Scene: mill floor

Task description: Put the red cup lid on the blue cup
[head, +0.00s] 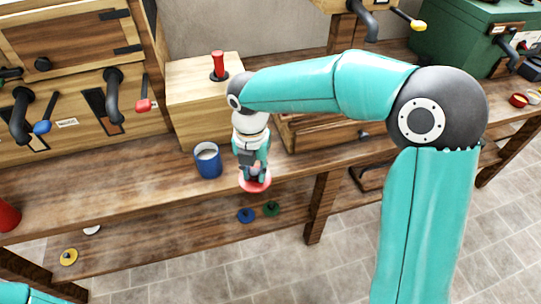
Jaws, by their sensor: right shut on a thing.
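The blue cup (208,162) stands upright on the wooden bench, and its open top shows a pale inside. My right gripper (253,176) points down just to the right of the cup and is shut on the red cup lid (257,186). The lid is at the bench's front edge in the picture, apart from the cup. Whether it touches the bench I cannot tell. The gripper hides part of the lid. A bit of my left arm shows at the bottom left corner; its gripper is out of view.
A red cup (8,215) is at the left edge. Blue (246,215), green (271,209) and yellow (68,257) lids lie on the lower shelf. The bench left of the cup is clear.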

